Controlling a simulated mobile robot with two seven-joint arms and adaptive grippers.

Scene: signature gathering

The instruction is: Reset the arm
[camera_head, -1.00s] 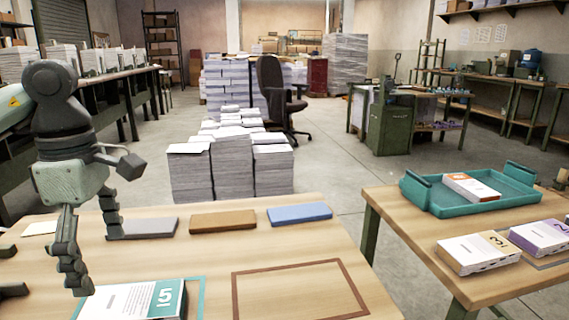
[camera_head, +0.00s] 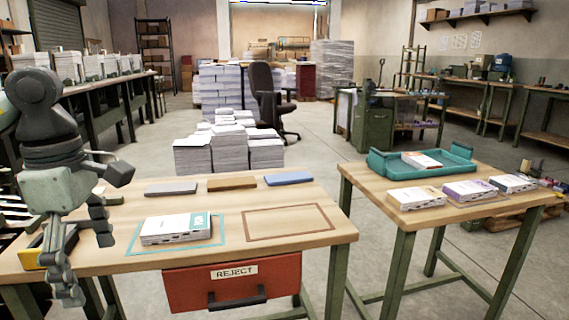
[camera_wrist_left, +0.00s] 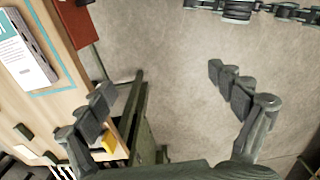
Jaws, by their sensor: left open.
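My left gripper (camera_head: 82,250) hangs at the left of the head view, beside the left end of the wooden table (camera_head: 120,262). Its dark jointed fingers are spread and hold nothing. In the left wrist view the open left gripper (camera_wrist_left: 160,85) has bare concrete floor between its fingers. A white booklet stack (camera_head: 176,229) with a teal label lies inside the teal outline, to the right of the gripper and apart from it. It also shows in the left wrist view (camera_wrist_left: 28,55). My right gripper cannot be made out.
A red drawer marked REJECT (camera_head: 232,284) hangs under the table front. The brown outline (camera_head: 300,222) is empty. Grey (camera_head: 171,188), brown (camera_head: 232,184) and blue (camera_head: 288,178) slabs lie along the back. A second table (camera_head: 365,185) bears a teal tray (camera_head: 385,166) and booklet stacks.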

